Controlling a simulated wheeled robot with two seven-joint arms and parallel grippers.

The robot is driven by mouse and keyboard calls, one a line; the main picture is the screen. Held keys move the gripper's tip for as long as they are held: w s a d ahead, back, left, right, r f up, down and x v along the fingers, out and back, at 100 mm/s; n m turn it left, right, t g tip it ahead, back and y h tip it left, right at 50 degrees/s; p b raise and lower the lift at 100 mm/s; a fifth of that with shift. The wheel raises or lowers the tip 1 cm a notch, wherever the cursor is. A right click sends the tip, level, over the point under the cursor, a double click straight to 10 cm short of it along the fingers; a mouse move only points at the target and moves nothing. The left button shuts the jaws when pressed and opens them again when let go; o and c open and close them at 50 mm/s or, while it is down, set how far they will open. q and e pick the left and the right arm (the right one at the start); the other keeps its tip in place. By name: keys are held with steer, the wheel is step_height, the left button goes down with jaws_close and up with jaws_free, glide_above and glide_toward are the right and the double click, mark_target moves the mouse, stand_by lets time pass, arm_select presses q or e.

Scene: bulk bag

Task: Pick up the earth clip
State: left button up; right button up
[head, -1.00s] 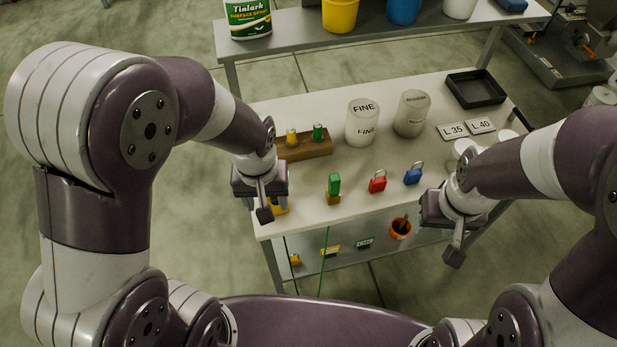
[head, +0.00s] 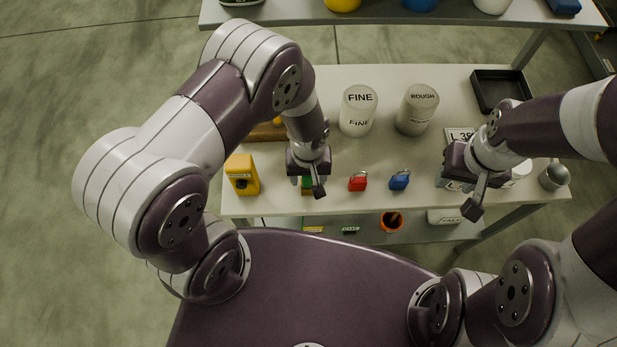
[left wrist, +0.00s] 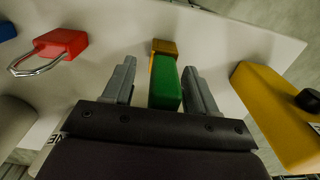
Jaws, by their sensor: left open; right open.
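The earth clip, a green block with a brass-yellow end, stands at the front of the white table. In the head view only a little of the clip (head: 306,186) shows, mostly covered by my left gripper (head: 317,188). In the left wrist view the clip (left wrist: 166,84) lies between the two fingers of my left gripper (left wrist: 158,70), which are open with a gap on each side. My right gripper (head: 474,207) is open and empty over the table's front right.
A red padlock (head: 357,182) and a blue padlock (head: 399,181) stand right of the clip. A yellow box (head: 242,174) stands left of it. Two white tubs, FINE (head: 358,110) and ROUGH (head: 417,109), stand behind. A black tray (head: 499,88) is at the back right.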

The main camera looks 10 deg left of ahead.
arm_select(q)
steer(key=shift+s+a, duration=0.15)
steer(key=shift+c, duration=0.6)
jaws_close()
steer(key=shift+r, duration=0.1)
